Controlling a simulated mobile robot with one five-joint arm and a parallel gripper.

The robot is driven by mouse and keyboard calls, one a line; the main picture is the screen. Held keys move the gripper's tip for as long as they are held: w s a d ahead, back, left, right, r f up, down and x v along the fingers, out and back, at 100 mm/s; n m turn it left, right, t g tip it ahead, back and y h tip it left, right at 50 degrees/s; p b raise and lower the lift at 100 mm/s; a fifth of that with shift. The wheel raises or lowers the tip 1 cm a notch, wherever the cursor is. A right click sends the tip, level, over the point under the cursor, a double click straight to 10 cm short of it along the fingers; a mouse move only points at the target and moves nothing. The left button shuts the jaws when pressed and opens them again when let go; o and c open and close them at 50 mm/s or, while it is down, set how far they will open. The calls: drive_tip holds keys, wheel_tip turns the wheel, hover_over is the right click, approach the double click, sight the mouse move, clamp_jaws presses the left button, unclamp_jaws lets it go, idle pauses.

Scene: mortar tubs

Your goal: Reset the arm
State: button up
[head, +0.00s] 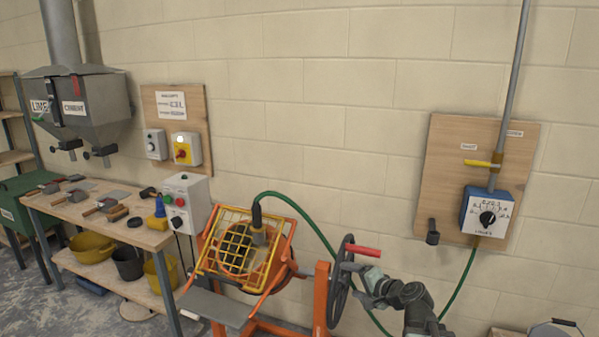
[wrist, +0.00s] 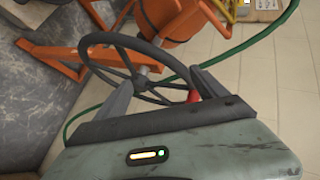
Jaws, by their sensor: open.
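My gripper (head: 366,284) is at the lower right of centre in the head view, close to the handwheel of the orange mixer. In the wrist view my gripper (wrist: 160,92) is open, with its two fingers spread apart and the dark wheel (wrist: 135,60) showing beyond and between them. A red handle (head: 363,250) on the wheel (head: 341,282) is just above my gripper in the head view. In the wrist view the red handle (wrist: 193,96) shows beside the right finger, partly hidden by it. I cannot tell whether they touch. Nothing shows held.
The orange mixer (head: 322,300) with a yellow grid guard (head: 228,245) stands left of my arm. A green hose (head: 310,222) runs behind my arm to the wall. A workbench (head: 110,228) with tools is at left. A blue-framed dial box (head: 487,213) hangs on the right wall board.

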drive_tip(key=s+a+f+n+g, duration=0.1)
drive_tip(key=a, duration=0.1)
drive_tip(key=s+a+f+n+g, duration=0.1)
drive_tip(key=a, duration=0.1)
drive_tip(key=s+a+f+n, duration=0.1)
drive_tip(key=a, duration=0.1)
drive_tip(key=shift+a+f+g, duration=0.15)
drive_tip(key=shift+a+g, duration=0.15)
drive_tip(key=shift+g, duration=0.1)
drive_tip(key=s+a+f+n+g+h, duration=0.2)
drive_tip(key=s+f+n+g+h, duration=0.1)
drive_tip(key=s+f+n+g, duration=0.3)
drive_tip(key=s+d+f+g+h, duration=0.2)
drive_tip(key=s+d+f+h, duration=0.1)
drive_tip(key=s+d, duration=0.5)
drive_tip(key=shift+s+d+f+h+p, duration=0.25)
drive_tip(key=shift+s+f+h+p, duration=0.05)
drive_tip(key=shift+s, duration=0.1)
drive_tip(key=shift+w, duration=0.1)
